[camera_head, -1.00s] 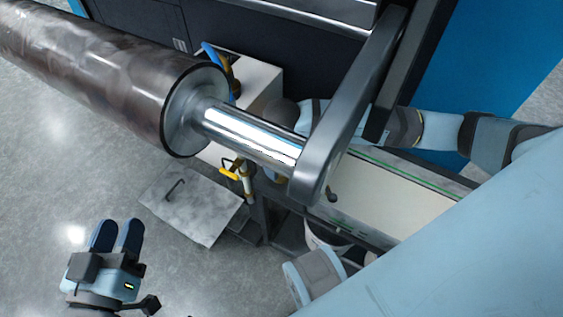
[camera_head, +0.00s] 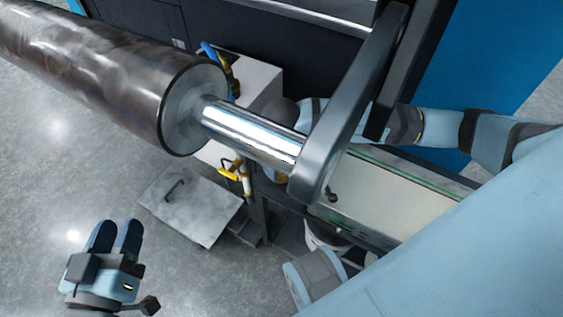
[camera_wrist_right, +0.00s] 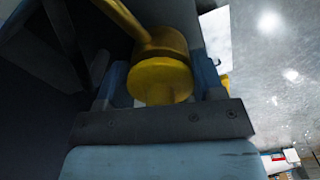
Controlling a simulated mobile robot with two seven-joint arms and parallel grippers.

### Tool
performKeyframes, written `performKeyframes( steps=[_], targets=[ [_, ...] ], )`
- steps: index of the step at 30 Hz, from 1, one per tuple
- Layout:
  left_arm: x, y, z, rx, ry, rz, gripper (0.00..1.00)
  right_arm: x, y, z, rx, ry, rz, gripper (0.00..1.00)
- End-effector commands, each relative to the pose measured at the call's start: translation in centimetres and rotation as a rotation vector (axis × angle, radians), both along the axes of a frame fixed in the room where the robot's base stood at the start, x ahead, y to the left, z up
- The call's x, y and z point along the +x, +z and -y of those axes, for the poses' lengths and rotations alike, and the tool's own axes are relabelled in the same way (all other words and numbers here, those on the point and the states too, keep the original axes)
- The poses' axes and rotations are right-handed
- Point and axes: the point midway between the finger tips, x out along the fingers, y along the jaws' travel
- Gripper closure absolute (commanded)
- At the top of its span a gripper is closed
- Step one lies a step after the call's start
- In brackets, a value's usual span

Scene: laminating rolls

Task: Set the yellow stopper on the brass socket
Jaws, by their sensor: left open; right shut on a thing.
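In the right wrist view a round yellow piece, which looks like the yellow stopper (camera_wrist_right: 160,80), sits between the blue fingers of my right gripper (camera_wrist_right: 162,84). The gripper is shut on it. A yellow bar runs up and left from it; I cannot tell whether the bar is part of it. In the head view this gripper is mostly hidden behind the shiny roll shaft. A brass-coloured fitting (camera_head: 245,182) hangs beside a yellow valve handle (camera_head: 229,174) below the shaft; I cannot tell whether it is the brass socket. My left gripper (camera_head: 115,236) is open and empty, low over the floor.
The large dark roll (camera_head: 110,80) and its shiny shaft (camera_head: 250,132) cross the upper left. A grey swing arm (camera_head: 350,105) stands at the shaft's end. A grey plate with a handle (camera_head: 192,207) lies below. The floor at left is clear.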

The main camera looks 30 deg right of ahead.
Motion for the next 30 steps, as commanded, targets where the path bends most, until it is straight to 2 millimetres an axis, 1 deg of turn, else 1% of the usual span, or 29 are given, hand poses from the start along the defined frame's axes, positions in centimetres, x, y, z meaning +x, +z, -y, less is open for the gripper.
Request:
performKeyframes(
  steps=[16,30],
  targets=[
    [0.0,0.6,0.0,0.001,-0.002,-0.002,0.58,0.0,1.5,0.0,0.000,0.001,0.000,0.61],
    [0.0,0.6,0.0,0.001,-0.002,-0.002,0.58,0.0,1.6,0.0,0.000,0.000,0.000,0.61]
  ],
)
